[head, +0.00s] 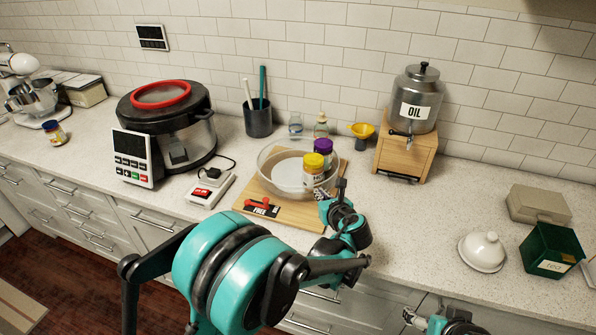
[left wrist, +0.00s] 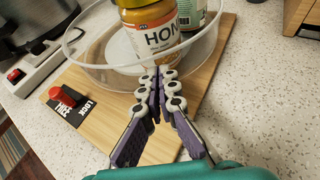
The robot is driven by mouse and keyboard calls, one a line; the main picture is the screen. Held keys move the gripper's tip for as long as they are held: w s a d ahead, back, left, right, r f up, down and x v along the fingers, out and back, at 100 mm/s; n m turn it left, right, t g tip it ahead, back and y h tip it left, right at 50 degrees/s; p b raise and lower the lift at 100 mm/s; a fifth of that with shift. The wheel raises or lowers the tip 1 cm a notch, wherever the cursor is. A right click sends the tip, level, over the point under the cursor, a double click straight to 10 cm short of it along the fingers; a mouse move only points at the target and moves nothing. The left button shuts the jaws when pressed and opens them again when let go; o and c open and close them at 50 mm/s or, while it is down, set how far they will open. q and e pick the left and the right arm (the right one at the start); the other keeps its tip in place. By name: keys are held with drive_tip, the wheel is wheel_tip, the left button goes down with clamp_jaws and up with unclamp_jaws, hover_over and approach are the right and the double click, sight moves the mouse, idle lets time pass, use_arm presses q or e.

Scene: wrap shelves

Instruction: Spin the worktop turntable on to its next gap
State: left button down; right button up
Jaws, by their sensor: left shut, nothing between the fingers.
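The turntable (head: 268,172) is a clear round tray with a raised rim on a wooden board (head: 296,213); the rim also shows in the left wrist view (left wrist: 92,62). A honey jar with a yellow lid (head: 313,163) and a purple-lidded jar (head: 323,147) stand in its near right part. A red lever (left wrist: 62,97) sits on the board by a label reading FREE and LOCK; it lies nearer FREE. My left gripper (left wrist: 158,78) is shut and empty, its tips at the near rim beside the honey jar; contact is unclear. My right gripper (head: 412,317) is barely in view.
A cooker (head: 190,135) and power strip (head: 210,190) stand left of the board. A utensil cup (head: 258,120), small bottles and a yellow funnel (head: 361,130) are behind. The oil dispenser (head: 415,100) stands right. Counter in front of it is clear.

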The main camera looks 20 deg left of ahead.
use_arm(q)
drive_tip(key=shift+s+d, duration=1.2)
drive_tip(key=shift+s, duration=0.1)
drive_tip(key=v, duration=1.2)
